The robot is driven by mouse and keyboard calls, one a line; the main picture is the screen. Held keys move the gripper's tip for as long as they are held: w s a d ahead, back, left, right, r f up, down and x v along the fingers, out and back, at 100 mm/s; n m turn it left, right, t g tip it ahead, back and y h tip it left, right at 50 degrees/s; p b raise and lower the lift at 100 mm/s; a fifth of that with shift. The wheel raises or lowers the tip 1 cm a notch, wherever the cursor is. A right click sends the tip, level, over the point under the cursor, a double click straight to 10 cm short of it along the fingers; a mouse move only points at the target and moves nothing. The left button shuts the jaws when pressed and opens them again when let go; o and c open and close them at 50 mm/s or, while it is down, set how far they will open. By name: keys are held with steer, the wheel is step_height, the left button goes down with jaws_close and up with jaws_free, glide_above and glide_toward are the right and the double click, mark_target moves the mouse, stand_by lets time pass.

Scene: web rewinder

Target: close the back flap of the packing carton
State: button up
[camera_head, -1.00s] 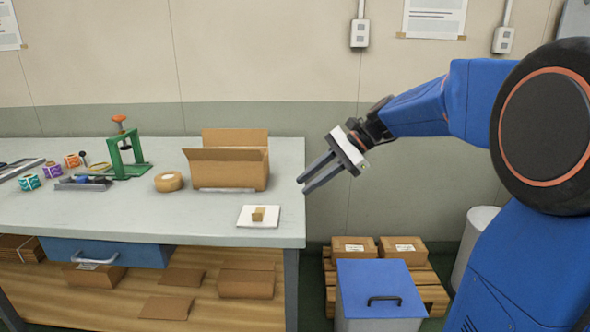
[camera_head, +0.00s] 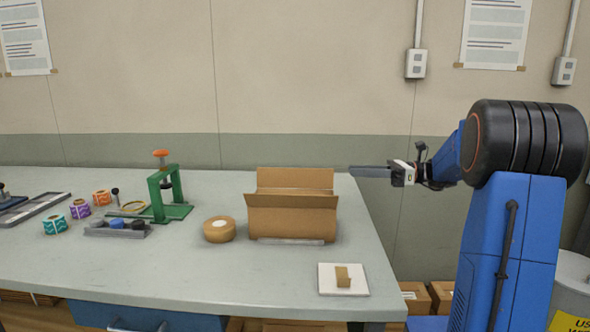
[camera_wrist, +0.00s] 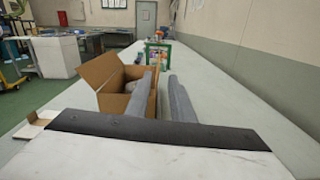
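The brown packing carton (camera_head: 291,224) stands open on the grey table. Its back flap (camera_head: 295,178) stands up behind the opening, and its front flap (camera_head: 291,201) is raised and leans outward. My gripper (camera_head: 352,171) is to the right of the carton, about level with the back flap, pointing left and apart from it. In the wrist view, my gripper (camera_wrist: 163,74) shows two fingers spread apart with nothing between them. The carton (camera_wrist: 112,100) lies ahead there, and the left finger hides part of its right side.
A tape roll (camera_head: 219,229) and a green press (camera_head: 170,195) stand left of the carton. A white tile with a small brown block (camera_head: 343,277) lies in front, to the right. The wall (camera_head: 290,80) is behind the table. Tabletop right of the carton is clear.

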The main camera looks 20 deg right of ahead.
mark_target(304, 170)
steer(key=x, duration=1.7)
steer(key=shift+f, duration=0.1)
jaws_close()
